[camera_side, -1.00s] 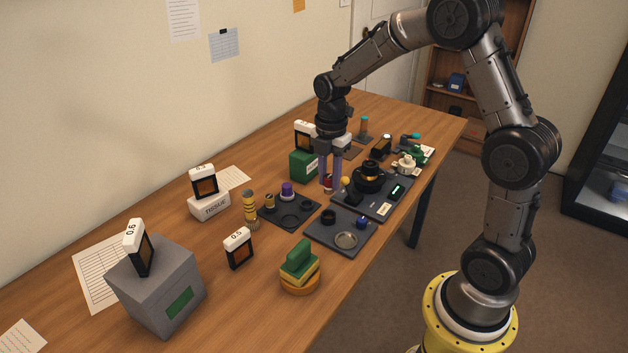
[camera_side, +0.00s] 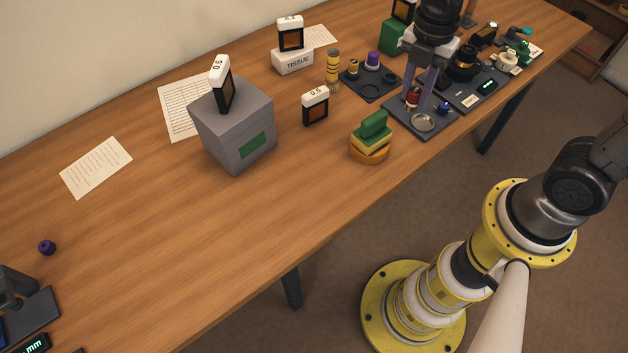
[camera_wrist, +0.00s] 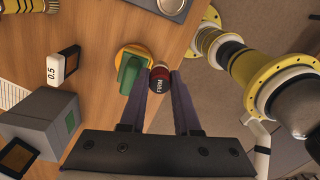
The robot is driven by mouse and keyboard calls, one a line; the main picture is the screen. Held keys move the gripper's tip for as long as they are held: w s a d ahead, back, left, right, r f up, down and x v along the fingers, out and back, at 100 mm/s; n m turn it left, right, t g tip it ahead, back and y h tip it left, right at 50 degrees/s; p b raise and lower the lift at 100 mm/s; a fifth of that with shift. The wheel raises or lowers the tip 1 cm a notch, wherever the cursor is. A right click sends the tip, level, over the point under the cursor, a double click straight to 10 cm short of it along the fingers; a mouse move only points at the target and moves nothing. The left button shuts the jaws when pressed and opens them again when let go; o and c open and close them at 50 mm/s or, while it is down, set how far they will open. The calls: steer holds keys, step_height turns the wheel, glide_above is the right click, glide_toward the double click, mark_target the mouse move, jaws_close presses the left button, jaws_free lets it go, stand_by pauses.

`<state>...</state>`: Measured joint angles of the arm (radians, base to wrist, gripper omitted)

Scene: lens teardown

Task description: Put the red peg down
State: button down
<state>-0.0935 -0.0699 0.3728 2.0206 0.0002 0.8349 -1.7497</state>
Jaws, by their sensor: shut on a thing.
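My gripper (camera_wrist: 160,90) is shut on the red peg (camera_wrist: 161,84), which has a dark band with the letters FIRM and a pale end. In the side view the red peg (camera_side: 412,97) shows between the fingers of my gripper (camera_side: 417,97). It is in front of or over the dark tray (camera_side: 405,122) that holds a round glass disc (camera_side: 423,122) and a blue peg (camera_side: 442,108). I cannot tell whether the peg touches the tray. My fingers hide part of that tray.
Another dark tray (camera_side: 352,80) holds yellow and purple pegs. A stack of green, yellow and orange pieces (camera_side: 371,150) stands near the table's front edge. A black-framed 0.5 card (camera_side: 315,108) and a grey box (camera_side: 232,128) stand left.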

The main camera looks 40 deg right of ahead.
steer(key=s+a+n, duration=0.6)
steer(key=s+a, duration=0.1)
steer(key=a, duration=0.6)
steer(key=w+a+f, duration=0.2)
steer(key=w+f, duration=0.1)
steer(key=w+a+f, duration=0.3)
steer(key=w, duration=0.1)
steer(key=w+a+f, duration=0.3)
steer(key=shift+w, duration=0.25)
steer(key=shift+w+f, duration=0.1)
steer(key=shift+f, duration=0.05)
steer(key=shift+w+a+f, duration=0.1)
steer(key=shift+f, duration=1.5)
steer(key=c, duration=0.6)
jaws_free()
steer(key=shift+f, duration=0.15)
